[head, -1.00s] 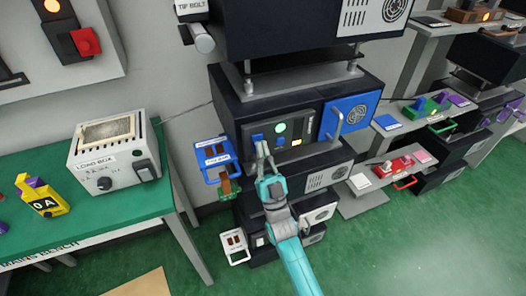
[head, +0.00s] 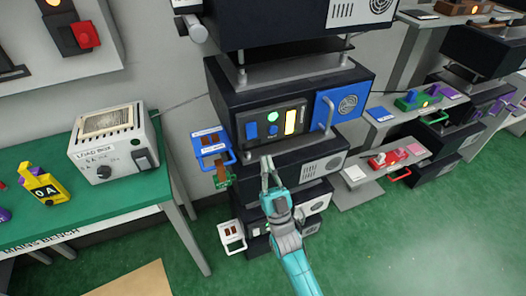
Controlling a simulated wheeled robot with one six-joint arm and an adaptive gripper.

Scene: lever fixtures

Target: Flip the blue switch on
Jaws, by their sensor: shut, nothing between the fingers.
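The blue switch (head: 252,130) is a small blue rocker at the left of a dark grey panel (head: 262,119) on the front of a black cabinet unit. My gripper (head: 266,160) is shut and empty, below the panel and apart from the switch. Nothing covers the switch. Its tilt is too small to read surely.
A blue door (head: 341,105) with a grey handle (head: 326,116) juts out right of the panel. A blue tagged holder (head: 211,148) hangs to its left. The green-topped bench (head: 130,191) with a load box (head: 115,143) stands left. Green floor is open in front.

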